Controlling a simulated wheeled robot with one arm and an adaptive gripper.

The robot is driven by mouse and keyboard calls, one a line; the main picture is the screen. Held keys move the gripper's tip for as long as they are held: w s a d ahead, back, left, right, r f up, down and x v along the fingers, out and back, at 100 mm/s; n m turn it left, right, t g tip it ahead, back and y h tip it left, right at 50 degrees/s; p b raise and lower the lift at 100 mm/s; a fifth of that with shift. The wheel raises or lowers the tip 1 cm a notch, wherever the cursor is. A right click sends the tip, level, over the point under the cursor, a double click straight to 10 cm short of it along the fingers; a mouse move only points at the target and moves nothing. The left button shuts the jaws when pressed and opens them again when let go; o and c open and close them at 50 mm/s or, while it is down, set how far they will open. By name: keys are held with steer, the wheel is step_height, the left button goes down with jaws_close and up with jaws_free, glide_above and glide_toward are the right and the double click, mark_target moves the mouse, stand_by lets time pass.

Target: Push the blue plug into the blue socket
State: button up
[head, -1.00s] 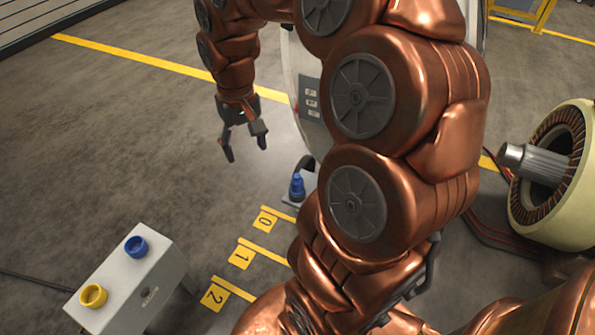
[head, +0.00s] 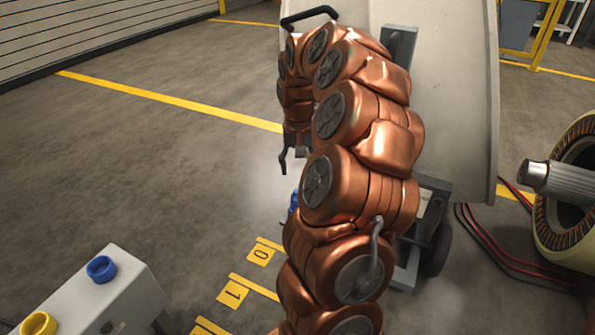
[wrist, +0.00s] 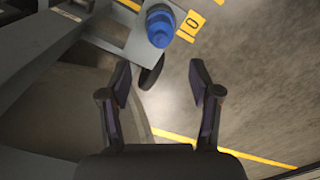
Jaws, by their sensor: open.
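The blue plug (wrist: 160,25) stands on a grey ledge at the top of the wrist view, ahead of my open fingers and apart from them. In the head view only a sliver of the plug (head: 294,201) shows beside my arm. My gripper (wrist: 161,80) is open and empty; in the head view (head: 290,160) it hangs above and near the plug, partly hidden by my arm. The blue socket (head: 101,268) is a round blue ring on top of a grey box (head: 95,300) at the lower left.
A yellow socket (head: 38,324) sits on the same box. Yellow floor marks 0 (head: 260,255) and 1 (head: 232,293) lie between box and arm. A large pale panel on a wheeled frame (head: 440,110) stands behind my arm. A rotor (head: 560,182) is at right. Open floor lies left.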

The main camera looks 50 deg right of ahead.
mark_target(297, 190)
step_height(297, 190, down, 5)
steer(key=b, duration=0.2)
steer(key=shift+a+b, duration=0.1)
steer(key=shift+b, duration=0.2)
steer(key=shift+f+b, duration=0.5)
steer(key=shift+f, duration=1.9)
steer(key=c, duration=1)
steer(key=shift+o, duration=0.2)
steer(key=shift+r+p, duration=2.05)
steer(key=shift+r, duration=1.75)
